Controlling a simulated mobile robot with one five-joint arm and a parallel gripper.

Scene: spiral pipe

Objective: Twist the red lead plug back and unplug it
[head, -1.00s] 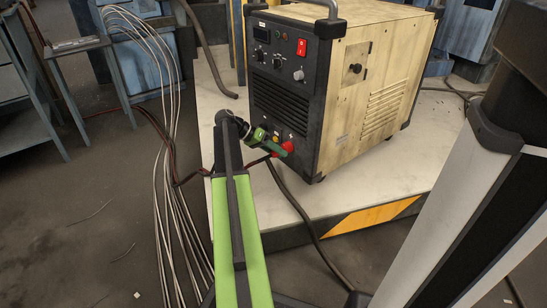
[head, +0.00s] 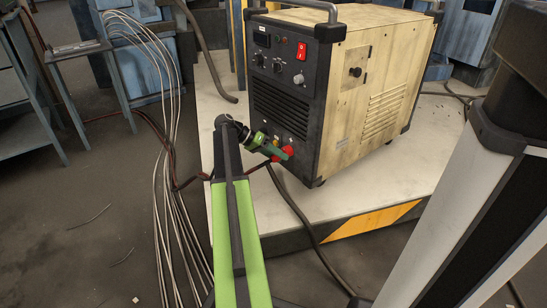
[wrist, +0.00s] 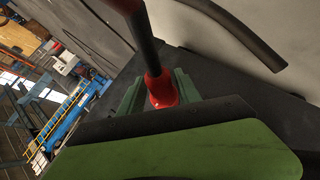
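The red lead plug (head: 275,158) is at the lower front of the welding machine (head: 290,105), its dark lead hanging down to the left. In the wrist view the plug (wrist: 160,88) stands between my two green fingers, with its dark lead rising past the camera. My gripper (head: 281,150) is at the lower front panel. Its fingers (wrist: 158,90) sit close along both sides of the plug and look shut on it. Another red part (head: 289,147) shows just beyond the fingertips. The socket is largely hidden, so I cannot tell how deep the plug sits.
The machine stands on a pale platform (head: 380,185) with a yellow and black edge. A dark cable (head: 300,215) runs down over that edge. Thin pale cables (head: 165,150) hang at left near a blue-grey table (head: 60,48). Floor between is mostly clear.

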